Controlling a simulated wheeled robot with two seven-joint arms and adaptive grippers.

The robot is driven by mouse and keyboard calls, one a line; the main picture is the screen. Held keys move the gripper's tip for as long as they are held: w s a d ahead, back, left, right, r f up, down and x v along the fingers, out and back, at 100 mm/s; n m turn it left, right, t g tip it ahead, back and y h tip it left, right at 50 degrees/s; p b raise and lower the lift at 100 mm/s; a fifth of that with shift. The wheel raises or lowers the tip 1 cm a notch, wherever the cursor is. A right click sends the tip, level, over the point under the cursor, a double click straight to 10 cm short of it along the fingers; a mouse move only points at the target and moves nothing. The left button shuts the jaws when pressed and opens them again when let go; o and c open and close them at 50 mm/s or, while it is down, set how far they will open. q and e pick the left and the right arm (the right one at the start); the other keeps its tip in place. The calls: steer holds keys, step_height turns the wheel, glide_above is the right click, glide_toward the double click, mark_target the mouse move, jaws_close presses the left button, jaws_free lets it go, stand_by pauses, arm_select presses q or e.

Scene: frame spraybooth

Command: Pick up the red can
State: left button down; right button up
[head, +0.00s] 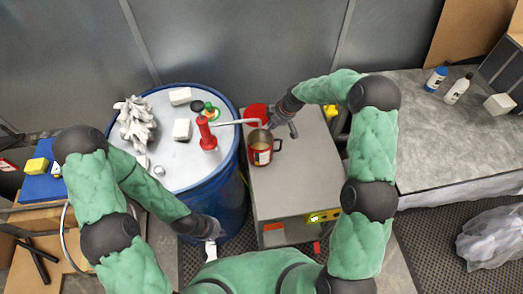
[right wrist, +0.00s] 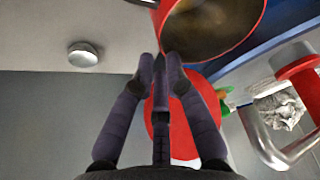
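The red can (head: 261,152), open-topped with a pale label and a side handle, stands on the grey cabinet (head: 305,170) beside the blue drum. In the right wrist view the can (right wrist: 210,28) is at the top, just beyond my right fingertips. My right gripper (right wrist: 160,62) has its fingers close together near the can's lower edge; contact and grip are unclear. In the head view the right gripper (head: 276,118) is just behind the can. My left gripper (head: 211,240) hangs low by the drum's front side, its fingers unclear.
The blue drum (head: 238,110) carries a red hand pump (head: 207,132) whose spout reaches toward the can. White blocks and a crumpled pale object (head: 136,122) lie on its lid. A red disc (head: 257,112) is behind the can. Bottles (head: 458,89) stand on the right bench.

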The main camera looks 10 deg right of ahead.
steer(key=shift+x, duration=2.9)
steer(key=shift+s+d+f, duration=0.1)
steer(key=shift+s+d, duration=0.05)
steer(key=shift+s, duration=0.05)
jaws_close()
